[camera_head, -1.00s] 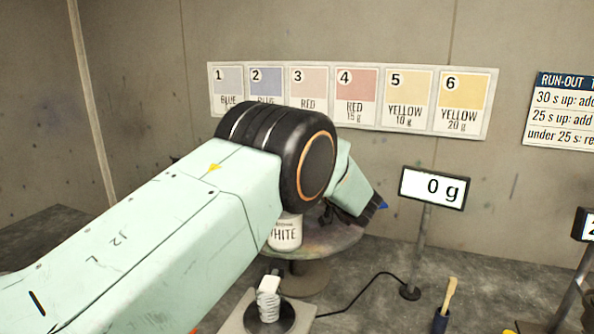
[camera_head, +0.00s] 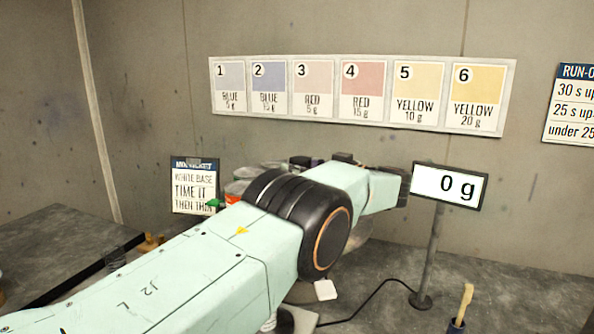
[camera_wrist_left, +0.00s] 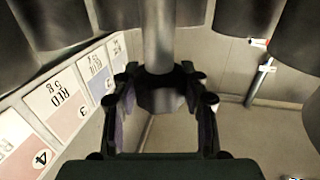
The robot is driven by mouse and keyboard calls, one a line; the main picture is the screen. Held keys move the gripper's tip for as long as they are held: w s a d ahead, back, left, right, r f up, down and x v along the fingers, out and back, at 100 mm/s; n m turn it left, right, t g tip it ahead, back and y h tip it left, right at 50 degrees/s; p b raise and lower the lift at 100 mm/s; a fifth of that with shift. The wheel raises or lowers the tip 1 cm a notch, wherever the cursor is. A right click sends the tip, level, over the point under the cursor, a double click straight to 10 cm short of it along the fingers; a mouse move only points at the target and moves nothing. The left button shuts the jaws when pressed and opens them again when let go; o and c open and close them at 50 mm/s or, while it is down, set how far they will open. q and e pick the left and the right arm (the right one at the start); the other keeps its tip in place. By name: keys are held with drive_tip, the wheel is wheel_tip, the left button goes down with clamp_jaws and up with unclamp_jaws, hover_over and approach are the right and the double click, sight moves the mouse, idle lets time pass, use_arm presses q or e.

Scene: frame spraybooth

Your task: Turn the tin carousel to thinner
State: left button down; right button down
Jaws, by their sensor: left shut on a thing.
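The tin carousel is mostly hidden behind my left arm in the head view. A few tins (camera_head: 236,190) show above the arm, one with a red-orange side. In the left wrist view, my left gripper (camera_wrist_left: 162,100) is shut on the carousel's dark central knob (camera_wrist_left: 164,92), which sits on a grey post. Large grey tins (camera_wrist_left: 50,18) surround the post there. No thinner label is readable in either view. The gripper's fingers are hidden in the head view. My right gripper is not in view.
A scale display (camera_head: 450,188) reading 0 g stands on a post close to the arm's right end. A cable (camera_head: 372,290) lies on the bench. A brush (camera_head: 463,303) stands at the front right. Numbered colour cards (camera_head: 362,90) hang on the wall.

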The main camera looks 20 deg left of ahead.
use_arm(q)
drive_tip(key=shift+r, duration=0.3)
drive_tip(key=shift+r+g, duration=0.1)
drive_tip(key=shift+g, duration=0.2)
drive_tip(key=c, duration=1.1)
unclamp_jaws()
drive_tip(key=o, duration=0.4)
drive_tip(key=shift+d, duration=0.25)
drive_tip(key=shift+a+f, duration=0.25)
